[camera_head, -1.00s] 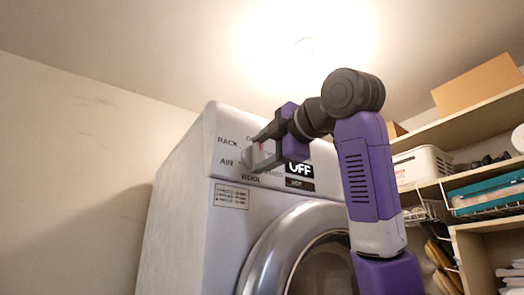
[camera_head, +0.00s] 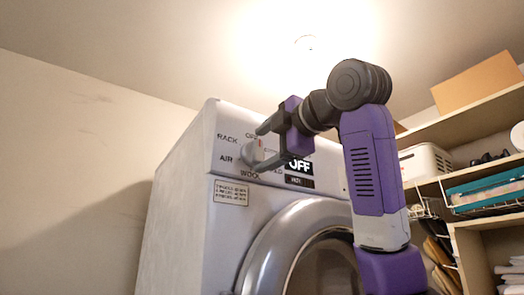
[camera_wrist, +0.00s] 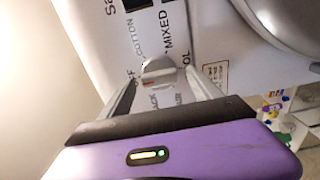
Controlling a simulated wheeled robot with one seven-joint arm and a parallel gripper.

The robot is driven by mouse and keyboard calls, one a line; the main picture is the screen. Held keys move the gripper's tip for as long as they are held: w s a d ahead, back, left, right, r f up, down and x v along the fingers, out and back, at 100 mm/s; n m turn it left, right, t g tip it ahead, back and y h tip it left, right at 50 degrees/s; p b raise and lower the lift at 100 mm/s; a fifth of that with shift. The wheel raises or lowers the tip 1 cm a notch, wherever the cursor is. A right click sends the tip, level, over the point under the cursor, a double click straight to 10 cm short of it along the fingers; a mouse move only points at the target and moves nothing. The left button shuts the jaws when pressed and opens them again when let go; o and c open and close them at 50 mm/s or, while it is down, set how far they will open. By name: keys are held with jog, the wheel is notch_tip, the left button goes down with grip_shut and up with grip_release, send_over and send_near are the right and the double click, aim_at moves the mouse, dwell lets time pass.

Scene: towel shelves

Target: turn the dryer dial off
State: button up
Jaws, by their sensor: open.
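The dial (camera_head: 250,153) is a pale round knob on the dryer's control panel, ringed by labels such as OFF, RACK, AIR and WOOL. In the wrist view the dial (camera_wrist: 158,71) shows a red mark on it, facing the OFF and RACK side. The dryer display (camera_head: 299,167) reads OFF, with HOT below it. My gripper (camera_head: 260,147) is open, with its fingers on either side of the dial. In the wrist view my gripper (camera_wrist: 160,80) shows gaps between the fingers and the dial. Part of the panel is hidden behind the gripper.
The dryer's round door (camera_head: 275,240) bulges out below the panel. Wooden shelves (camera_head: 470,122) with a white basket (camera_head: 425,162) and a teal tray (camera_head: 485,192) stand to the right. Open space lies left of the dryer, before a bare wall.

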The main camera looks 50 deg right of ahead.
jog(key=b+v, duration=0.1)
jog(key=v, duration=0.5)
jog(key=shift+s+b, duration=0.25)
jog(key=shift+b, duration=0.05)
